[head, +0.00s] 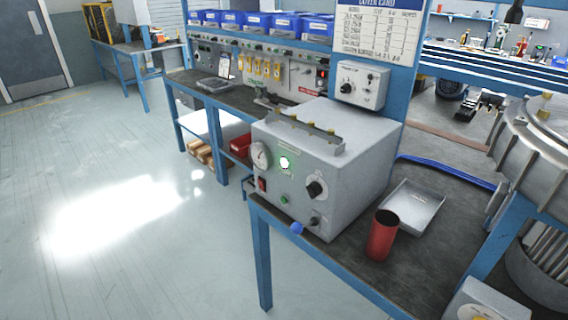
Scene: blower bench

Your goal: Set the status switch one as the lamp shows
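A grey metal box (345,150) stands on the near bench. On its front a round lamp (284,163) glows white with a green rim. The front also has a black rotary knob (317,188), a red rocker switch (262,185), a small green button (284,199) and a dark knob (315,222). A smaller control box (362,84) on the blue post behind has a black knob (346,88). No readable label shows which control is status switch one. Neither gripper is in view.
A red cup (382,236) and a grey tray (413,206) stand on the bench right of the box. A round gauge (260,155) is on the box's left. A large metal drum (535,150) is at the right. The floor (120,215) at left is clear.

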